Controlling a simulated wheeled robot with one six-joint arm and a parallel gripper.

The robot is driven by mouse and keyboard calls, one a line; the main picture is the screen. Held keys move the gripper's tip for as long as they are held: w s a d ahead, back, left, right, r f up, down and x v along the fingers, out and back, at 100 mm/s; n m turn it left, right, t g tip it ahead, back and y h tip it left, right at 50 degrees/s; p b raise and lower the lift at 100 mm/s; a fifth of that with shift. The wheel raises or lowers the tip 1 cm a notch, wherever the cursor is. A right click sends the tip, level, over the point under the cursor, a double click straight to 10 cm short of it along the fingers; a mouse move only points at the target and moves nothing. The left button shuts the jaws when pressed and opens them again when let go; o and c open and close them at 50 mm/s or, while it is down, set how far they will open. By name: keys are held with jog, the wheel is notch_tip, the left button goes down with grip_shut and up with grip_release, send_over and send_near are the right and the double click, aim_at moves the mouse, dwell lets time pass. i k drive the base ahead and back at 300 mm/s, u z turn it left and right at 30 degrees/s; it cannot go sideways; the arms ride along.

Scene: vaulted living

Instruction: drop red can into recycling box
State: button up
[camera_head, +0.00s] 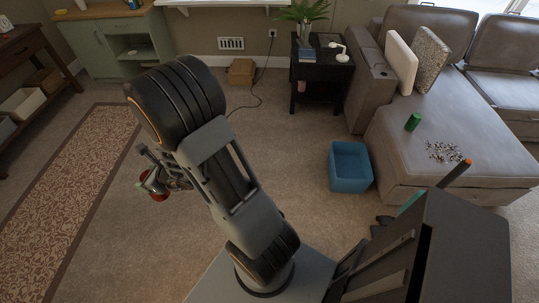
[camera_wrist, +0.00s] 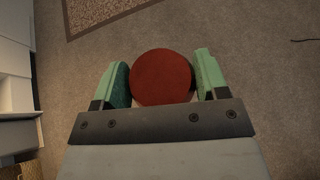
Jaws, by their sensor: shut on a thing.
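A red can (camera_wrist: 161,77) is held between the two green fingers of my gripper (camera_wrist: 162,82), its round red end facing the wrist camera. In the head view my gripper (camera_head: 152,180) is at the left of my arm, above the carpet, and the red can (camera_head: 158,195) shows only partly below it. A blue open box (camera_head: 350,167), seemingly the recycling box, stands on the carpet to the right of my arm, beside the sofa. My gripper is well apart from the box.
A grey sofa (camera_head: 455,140) with a green can (camera_head: 413,121) and a pile of small pieces (camera_head: 443,152) is at right. A black side table (camera_head: 320,75) stands behind the box. A patterned rug (camera_head: 62,190) lies at left. Carpet between is mostly clear, with a cable (camera_head: 257,98) at the back.

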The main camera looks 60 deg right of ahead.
aim_at(347, 170)
jog(key=z, duration=2.85)
jog(key=i, duration=1.65)
